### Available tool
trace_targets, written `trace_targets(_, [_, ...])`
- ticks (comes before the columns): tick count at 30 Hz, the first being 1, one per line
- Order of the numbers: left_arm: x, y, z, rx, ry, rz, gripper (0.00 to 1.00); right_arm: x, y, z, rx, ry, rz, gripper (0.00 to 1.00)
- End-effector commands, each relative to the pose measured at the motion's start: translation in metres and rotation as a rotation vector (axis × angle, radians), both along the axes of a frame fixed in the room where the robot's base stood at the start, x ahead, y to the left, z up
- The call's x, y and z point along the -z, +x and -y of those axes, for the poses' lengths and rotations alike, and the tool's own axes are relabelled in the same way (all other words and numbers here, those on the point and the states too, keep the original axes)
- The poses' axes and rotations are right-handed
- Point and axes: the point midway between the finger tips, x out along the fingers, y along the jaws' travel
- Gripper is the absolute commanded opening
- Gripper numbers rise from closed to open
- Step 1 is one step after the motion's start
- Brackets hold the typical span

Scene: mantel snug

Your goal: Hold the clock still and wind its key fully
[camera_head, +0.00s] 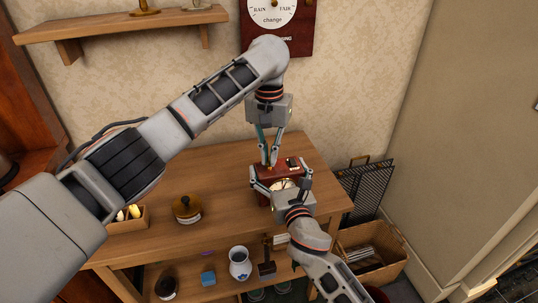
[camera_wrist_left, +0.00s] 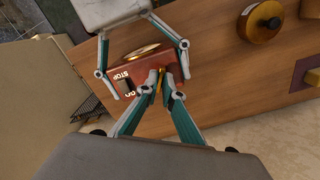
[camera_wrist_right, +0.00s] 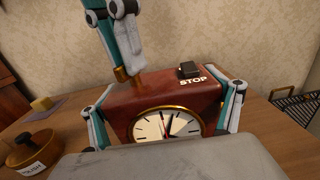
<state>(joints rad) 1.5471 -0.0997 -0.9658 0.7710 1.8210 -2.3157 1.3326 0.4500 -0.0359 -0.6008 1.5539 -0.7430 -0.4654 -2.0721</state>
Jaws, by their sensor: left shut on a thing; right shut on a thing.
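The clock (camera_head: 288,170) is a red-brown box on the wooden table. Its white dial with a brass rim (camera_wrist_right: 166,124) shows in the right wrist view. A black switch (camera_wrist_right: 188,69) beside the word STOP sits on its top. My right gripper (camera_head: 280,180) is shut on the clock, one finger at each side. My left gripper (camera_head: 269,163) comes down from above and is shut on the brass key (camera_wrist_right: 122,74) on the clock's top. The key also shows between the left fingertips in the left wrist view (camera_wrist_left: 160,82); the fingers hide much of it.
A round lidded jar (camera_head: 187,209) and a small box with yellow things (camera_head: 130,223) stand left on the table (camera_head: 215,160). A black fire screen (camera_head: 368,185) and a crate (camera_head: 385,240) stand right.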

Motion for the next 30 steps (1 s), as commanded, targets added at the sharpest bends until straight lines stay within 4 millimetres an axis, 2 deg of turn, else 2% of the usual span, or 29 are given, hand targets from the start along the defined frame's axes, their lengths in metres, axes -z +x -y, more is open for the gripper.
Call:
trace_targets(1, [-0.0003, -0.0011, 0.0012, 0.049, -0.001, -0.002, 0.00, 0.0018, 0.0026, 0.0054, 0.010, -0.005, -0.003, 0.55])
trace_targets(30, [0.0001, -0.0008, 0.0006, 0.969, -0.006, 0.000, 0.00, 0.0020, 0.0024, 0.0051, 0.010, -0.005, -0.004, 0.55])
